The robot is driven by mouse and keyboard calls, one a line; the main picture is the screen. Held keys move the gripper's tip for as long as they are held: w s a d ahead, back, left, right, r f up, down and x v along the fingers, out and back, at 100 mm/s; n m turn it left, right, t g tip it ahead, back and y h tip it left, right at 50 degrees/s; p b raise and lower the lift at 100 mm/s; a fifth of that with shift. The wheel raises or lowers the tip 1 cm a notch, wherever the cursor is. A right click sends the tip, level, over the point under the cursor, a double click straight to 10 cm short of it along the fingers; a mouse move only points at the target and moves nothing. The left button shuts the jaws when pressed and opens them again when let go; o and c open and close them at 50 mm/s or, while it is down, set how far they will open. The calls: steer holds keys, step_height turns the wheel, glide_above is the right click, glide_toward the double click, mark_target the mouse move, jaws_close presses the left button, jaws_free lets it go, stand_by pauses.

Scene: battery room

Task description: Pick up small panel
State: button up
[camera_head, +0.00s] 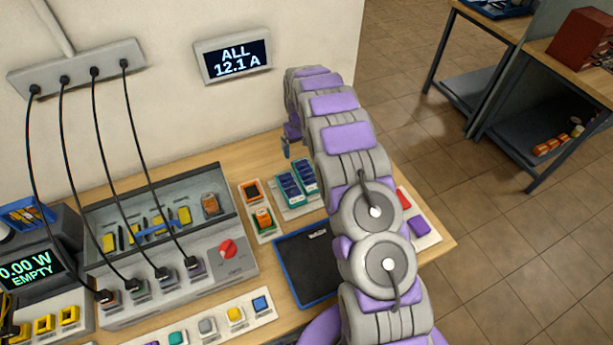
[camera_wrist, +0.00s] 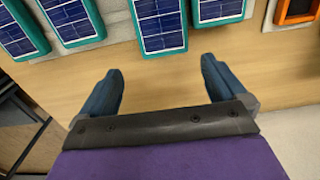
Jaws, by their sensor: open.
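Several small solar panels with blue cells and teal frames lie in a row on a light holder. In the wrist view, one panel (camera_wrist: 160,22) is ahead of my gripper, another panel (camera_wrist: 72,18) is to its left, and a third panel (camera_wrist: 220,10) is to its right, cut by the top edge. In the head view the panels (camera_head: 290,189) lie left of my arm. My gripper (camera_wrist: 160,68) is open and empty, its fingers apart over bare wood, just short of the panels. In the head view its tip (camera_head: 287,148) is small and partly hidden by my arm.
An orange-framed item (camera_wrist: 295,10) is right of the panels in the wrist view. A blue-rimmed black tray (camera_head: 306,267) lies near the table's front. A charger box with cables (camera_head: 215,268) stands on the left. The wall display (camera_head: 232,56) hangs behind.

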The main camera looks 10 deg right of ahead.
mark_target(299, 160)
steer(key=shift+s+d+f, duration=0.1)
steer(key=shift+s+f, duration=0.05)
steer(key=shift+f, duration=0.2)
steer(key=f, duration=0.3)
steer(key=a+f, duration=0.1)
steer(key=shift+s+f+b, duration=0.2)
steer(key=shift+s+b, duration=0.05)
steer(key=shift+b, duration=0.1)
steer(key=shift+a, duration=0.15)
steer(key=shift+c, duration=0.2)
steer(key=shift+d, duration=0.4)
steer(key=c, duration=0.4)
steer(key=shift+a, duration=0.3)
steer(key=c, duration=0.8)
